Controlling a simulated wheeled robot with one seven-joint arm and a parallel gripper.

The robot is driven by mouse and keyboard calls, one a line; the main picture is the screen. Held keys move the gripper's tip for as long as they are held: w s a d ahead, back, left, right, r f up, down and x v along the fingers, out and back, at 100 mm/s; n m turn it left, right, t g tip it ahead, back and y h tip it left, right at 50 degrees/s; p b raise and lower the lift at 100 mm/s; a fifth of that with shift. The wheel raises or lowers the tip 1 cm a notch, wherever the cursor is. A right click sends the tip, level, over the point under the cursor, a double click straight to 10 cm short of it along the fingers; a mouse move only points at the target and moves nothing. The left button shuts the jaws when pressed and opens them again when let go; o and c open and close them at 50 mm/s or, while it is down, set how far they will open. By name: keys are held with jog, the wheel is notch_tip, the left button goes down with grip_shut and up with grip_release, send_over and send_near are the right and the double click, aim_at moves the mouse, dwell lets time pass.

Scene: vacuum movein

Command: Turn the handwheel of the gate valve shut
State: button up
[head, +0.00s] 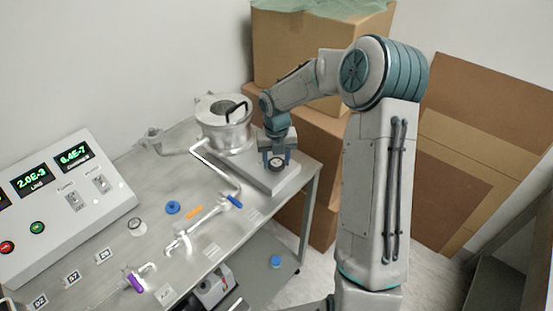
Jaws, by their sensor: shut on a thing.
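My gripper (277,157) points down at the right end of the metal bench. It is shut on a small dark round handwheel (277,164) with a pale centre. The handwheel sits on top of a flat grey gate valve body (266,180). The fingers hide part of the wheel's rim, and I cannot tell its turn angle. The valve body lies in front of a steel cylindrical chamber (216,131) with a black handle on top.
A control panel (60,205) with green readouts stands at the left. Thin piping with a blue-handled valve (235,201) and a purple-handled valve (137,283) runs across the bench (222,238). A blue cap (172,207) lies on it. Cardboard boxes (300,130) stand close behind my arm.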

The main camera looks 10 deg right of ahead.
jog(key=m, duration=0.7)
jog(key=shift+b, duration=0.3)
jog(key=m+b, duration=0.1)
jog(key=m, duration=0.5)
jog(key=shift+w+b, duration=0.1)
jog(key=shift+b, duration=0.2)
jog(key=m+b, duration=0.2)
jog(key=m, duration=0.5)
jog(key=shift+m, duration=0.3)
jog(key=m+b, duration=0.2)
jog(key=m, duration=0.4)
jog(key=shift+r, duration=0.1)
jog(key=m+b, duration=0.1)
jog(key=m, duration=0.5)
jog(key=shift+m, duration=0.4)
jog(key=m, duration=0.6)
jog(key=shift+b, duration=0.35)
jog(key=m, duration=0.6)
jog(key=shift+m+p, duration=0.3)
jog(key=shift+m, duration=0.1)
jog(key=m+p, duration=0.1)
jog(key=m, duration=0.5)
jog(key=shift+m, duration=0.4)
